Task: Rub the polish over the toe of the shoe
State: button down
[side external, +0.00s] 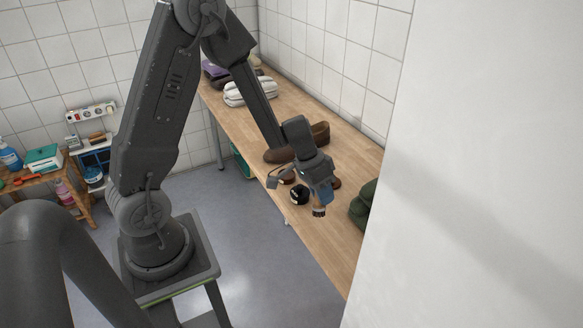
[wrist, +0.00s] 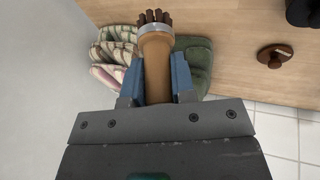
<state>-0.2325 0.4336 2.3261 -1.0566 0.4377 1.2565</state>
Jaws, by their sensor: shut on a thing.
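My gripper (side external: 320,192) is shut on a brush and hangs over the front part of the wooden bench. In the wrist view the blue fingers of my gripper (wrist: 158,80) clasp the brush's tan handle (wrist: 156,62), with a metal collar and dark brown bristles pointing away from me. In the side view the brush (side external: 319,211) points downward; whether it touches the bench is unclear. The brown shoe (side external: 278,155) lies behind my gripper, partly hidden by my wrist, apart from the brush. A round black item (side external: 299,194), possibly the polish, stands left of the brush.
A small brown knobbed piece (wrist: 273,55) sits on the bench. Folded towels (side external: 249,92) lie farther back. A tiled wall borders the bench.

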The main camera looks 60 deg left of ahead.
jog(key=w+a+r+y, duration=0.1)
jog(key=w+a, duration=0.4)
jog(key=a, duration=0.3)
jog(key=w+a+r, duration=0.2)
jog(key=w+a, duration=0.3)
jog(key=a, duration=0.4)
jog(key=s+a+r+t+y, duration=0.1)
jog(key=s+a, duration=0.1)
jog(key=a, duration=1)
jog(key=s+a+t+y, duration=0.1)
jog(key=s+a, duration=0.1)
jog(key=a, duration=1.1)
jog(key=shift+m, duration=0.4)
jog(key=shift+w+d+f, duration=0.1)
jog(key=shift+d+f, duration=0.05)
jog(key=shift+f, duration=0.95)
jog(key=shift+d+f, duration=0.1)
jog(key=shift+f, duration=0.95)
